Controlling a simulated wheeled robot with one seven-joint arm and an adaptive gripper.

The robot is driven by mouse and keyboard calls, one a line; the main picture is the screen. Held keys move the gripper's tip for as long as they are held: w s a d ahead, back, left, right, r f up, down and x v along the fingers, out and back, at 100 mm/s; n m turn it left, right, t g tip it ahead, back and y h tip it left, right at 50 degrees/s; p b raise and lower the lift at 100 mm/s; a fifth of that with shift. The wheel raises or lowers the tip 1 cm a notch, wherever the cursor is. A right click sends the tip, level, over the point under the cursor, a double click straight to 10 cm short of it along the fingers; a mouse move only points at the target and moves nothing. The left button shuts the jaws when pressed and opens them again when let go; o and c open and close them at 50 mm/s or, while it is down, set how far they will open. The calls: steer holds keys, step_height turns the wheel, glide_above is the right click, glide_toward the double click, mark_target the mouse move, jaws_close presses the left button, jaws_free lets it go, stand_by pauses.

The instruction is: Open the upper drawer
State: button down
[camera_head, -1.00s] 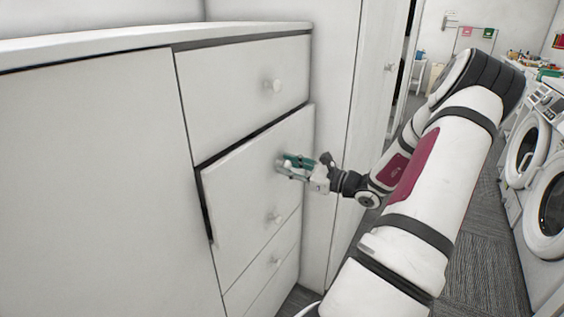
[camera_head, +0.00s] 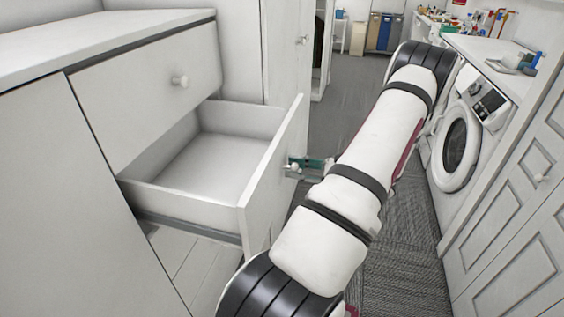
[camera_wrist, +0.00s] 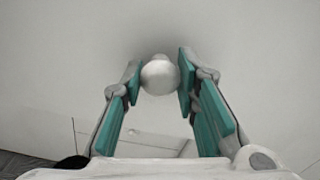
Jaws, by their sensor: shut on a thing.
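The white cabinet's top drawer (camera_head: 135,100) is shut flush, with a round white knob (camera_head: 180,81) on its front. The drawer below it (camera_head: 262,200) is pulled far out, and its inside looks empty. My gripper (camera_head: 298,166) is at the outer face of this open drawer's front. In the wrist view its teal-padded fingers are closed on both sides of the drawer's round knob (camera_wrist: 160,77). The knob is mostly hidden by the fingers in the head view.
A countertop (camera_head: 90,45) tops the cabinet. My arm spans the aisle. A washing machine (camera_head: 455,145) and panelled white cupboards (camera_head: 515,195) line the right side. Grey carpet (camera_head: 405,235) lies between, with open floor toward the back.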

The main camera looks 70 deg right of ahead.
steer(key=shift+s, duration=0.55)
steer(key=c, duration=1.2)
jaws_free()
steer(key=s, duration=0.8)
steer(key=s+d, duration=0.1)
steer(key=s, duration=0.3)
